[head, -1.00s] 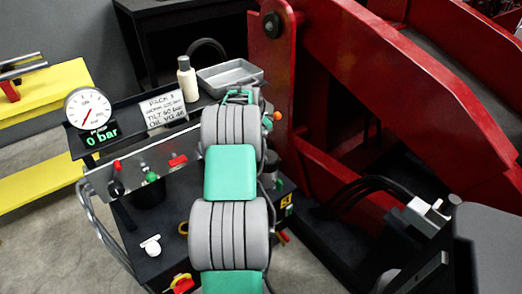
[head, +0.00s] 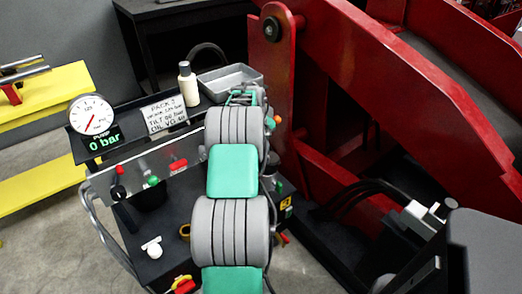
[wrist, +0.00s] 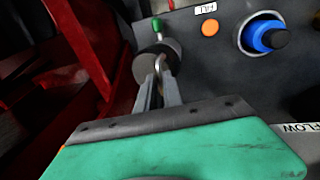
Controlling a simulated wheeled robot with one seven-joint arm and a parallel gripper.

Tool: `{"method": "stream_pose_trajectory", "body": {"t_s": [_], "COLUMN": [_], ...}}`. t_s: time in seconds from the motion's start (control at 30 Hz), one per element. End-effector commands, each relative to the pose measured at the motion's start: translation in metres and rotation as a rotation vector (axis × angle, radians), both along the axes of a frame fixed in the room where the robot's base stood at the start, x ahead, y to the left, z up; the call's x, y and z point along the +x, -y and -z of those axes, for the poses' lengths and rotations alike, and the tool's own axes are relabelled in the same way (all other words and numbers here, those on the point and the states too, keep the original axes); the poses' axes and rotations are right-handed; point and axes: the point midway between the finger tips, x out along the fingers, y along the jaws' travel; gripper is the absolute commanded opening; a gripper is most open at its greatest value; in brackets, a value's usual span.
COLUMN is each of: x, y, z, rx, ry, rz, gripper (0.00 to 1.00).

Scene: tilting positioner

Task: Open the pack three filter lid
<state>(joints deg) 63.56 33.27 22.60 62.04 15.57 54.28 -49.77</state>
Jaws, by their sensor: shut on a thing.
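My gripper's fingers reach forward in the wrist view (wrist: 161,80) and are shut on a bent metal handle (wrist: 159,64). The handle stands at a dark grey round part (wrist: 144,68), which looks like the filter lid; the fingers hide part of it, and I cannot tell whether it is lifted or turned. In the head view my arm hides the handle and the round part. The pack three sign (head: 168,114) stands on the shelf at the left of my arm.
Near the handle are a green-tipped lever (wrist: 157,25), an orange button (wrist: 210,28) and a blue knob (wrist: 266,36). A pressure gauge (head: 92,115) stands above a 0 bar display. A bottle (head: 188,84) and grey tray (head: 229,79) are behind. A red steel frame (head: 390,90) fills the right.

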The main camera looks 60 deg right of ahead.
Motion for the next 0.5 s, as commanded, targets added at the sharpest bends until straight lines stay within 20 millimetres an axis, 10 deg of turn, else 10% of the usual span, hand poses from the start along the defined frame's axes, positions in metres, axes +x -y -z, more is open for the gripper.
{"method": "stream_pose_trajectory", "body": {"t_s": [0.2, 0.5], "x": [-0.0009, 0.0], "y": [0.0005, -0.0001], "z": [0.0015, 0.0015], "rx": [-0.001, 0.0], "ry": [-0.001, -0.001], "rz": [0.001, 0.0], "gripper": [0.0, 0.33]}}
